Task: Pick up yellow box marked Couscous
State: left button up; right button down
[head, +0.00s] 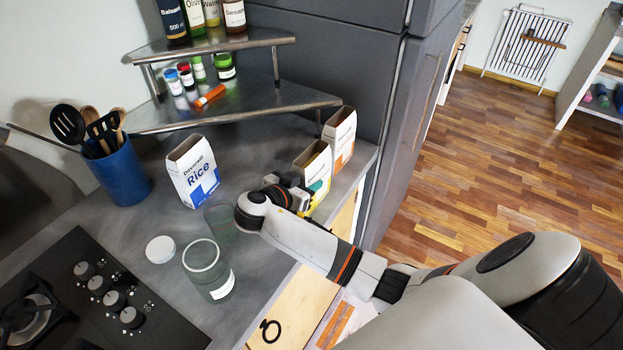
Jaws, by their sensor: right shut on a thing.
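The yellow box (313,165), white on its upper part and yellow lower down, stands near the right end of the counter. Its label is too small and too covered to read. My right gripper (309,193) is at the lower part of this box and shut on it. The fingers and the lower front of the box are partly hidden by my wrist. The box looks upright; I cannot tell whether it touches the counter. My left gripper is not in view.
An orange-and-white box (341,136) stands right behind the yellow one. A blue-and-white Rice box (193,172) stands to the left. A glass jar (208,271), a white lid (160,249), a blue utensil holder (119,172), a cooktop (85,300) and a metal shelf (235,104) surround the counter space.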

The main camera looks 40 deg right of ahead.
aim_at(306, 160)
jog(key=shift+w+r, duration=0.1)
jog(key=shift+r, duration=0.2)
jog(key=shift+r+b, duration=1.15)
jog(key=shift+r, duration=3.45)
jog(key=shift+r, duration=0.2)
